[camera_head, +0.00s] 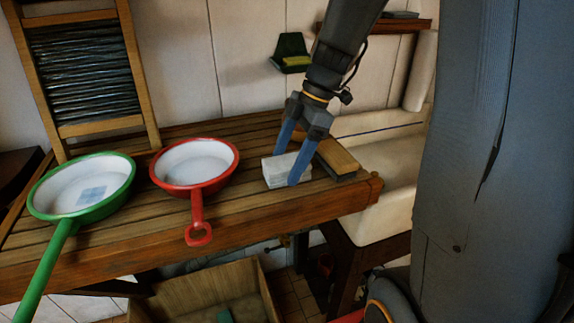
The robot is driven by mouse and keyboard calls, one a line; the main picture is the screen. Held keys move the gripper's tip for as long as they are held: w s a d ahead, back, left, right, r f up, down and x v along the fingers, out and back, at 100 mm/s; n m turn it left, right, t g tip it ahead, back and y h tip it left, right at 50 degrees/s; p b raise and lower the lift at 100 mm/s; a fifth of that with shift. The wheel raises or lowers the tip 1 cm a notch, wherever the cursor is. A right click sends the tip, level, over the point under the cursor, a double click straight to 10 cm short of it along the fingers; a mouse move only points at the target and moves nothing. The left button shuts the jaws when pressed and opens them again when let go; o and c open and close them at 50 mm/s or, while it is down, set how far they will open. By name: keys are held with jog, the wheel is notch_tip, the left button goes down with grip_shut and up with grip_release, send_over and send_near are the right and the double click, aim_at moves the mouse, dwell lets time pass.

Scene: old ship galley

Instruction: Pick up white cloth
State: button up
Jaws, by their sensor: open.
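The white cloth (275,171) looks like a folded, block-shaped stack on the slatted wooden table (248,205), toward its right end. My gripper (290,168) reaches down from above with its two blue fingers apart. One finger comes down in front of the cloth and the other goes behind its back edge. The cloth rests on the table between or beside the fingers; I cannot tell if they touch it. Part of the cloth is hidden by the front finger.
A wooden brush or block (337,156) lies close right of the cloth. A red-rimmed pan (197,184) stands left of it, then a green-rimmed pan (124,197). A washboard (82,75) leans behind. A pale sink (385,185) is at right, a wooden crate (190,287) below.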

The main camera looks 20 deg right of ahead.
aim_at(287, 161)
jog(key=shift+a+f, duration=0.2)
jog(key=shift+f, duration=0.35)
jog(key=shift+f, duration=0.2)
jog(key=c, duration=1.2)
jog(key=shift+c, duration=0.2)
jog(key=shift+r, duration=0.1)
jog(key=shift+r, duration=0.2)
notch_tip(287, 161, up, 10)
jog(key=shift+f+b, duration=0.1)
jog(key=shift+b, duration=1.1)
